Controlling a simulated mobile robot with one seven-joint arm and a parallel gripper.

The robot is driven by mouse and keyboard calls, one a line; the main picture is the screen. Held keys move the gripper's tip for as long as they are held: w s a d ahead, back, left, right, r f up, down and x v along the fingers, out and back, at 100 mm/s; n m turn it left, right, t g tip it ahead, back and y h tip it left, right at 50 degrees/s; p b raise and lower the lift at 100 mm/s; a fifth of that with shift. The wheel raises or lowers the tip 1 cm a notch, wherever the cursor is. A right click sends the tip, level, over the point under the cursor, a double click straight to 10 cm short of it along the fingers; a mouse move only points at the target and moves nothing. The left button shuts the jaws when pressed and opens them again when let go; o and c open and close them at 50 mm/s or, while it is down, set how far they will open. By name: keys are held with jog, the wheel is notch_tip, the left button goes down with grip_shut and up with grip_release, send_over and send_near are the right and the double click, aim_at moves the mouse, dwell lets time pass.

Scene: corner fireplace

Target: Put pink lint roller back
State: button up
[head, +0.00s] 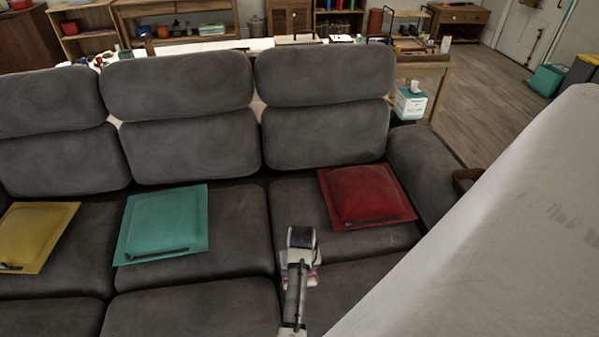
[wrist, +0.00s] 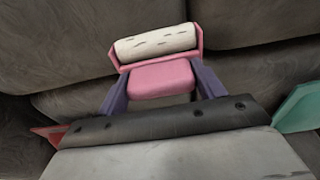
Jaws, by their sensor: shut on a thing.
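The pink lint roller (wrist: 160,77) is in the middle of the wrist view, with its white roll (wrist: 156,41) pointing away from me. My gripper (wrist: 163,90) is shut on it, with a purple finger on each side of the pink body. In the head view my gripper (head: 300,275) is in front of the right part of the sofa, and only a small pinkish bit of the roller shows beside the wrist. The arm hides most of it there.
A dark grey sofa (head: 205,232) fills the head view. Yellow (head: 40,235), teal (head: 165,220) and red (head: 365,193) cushions lie on its seats. A tissue box (head: 410,103) stands behind the right armrest. A large pale surface (head: 500,240) blocks the lower right.

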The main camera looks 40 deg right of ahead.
jog(key=shift+f, duration=2.25)
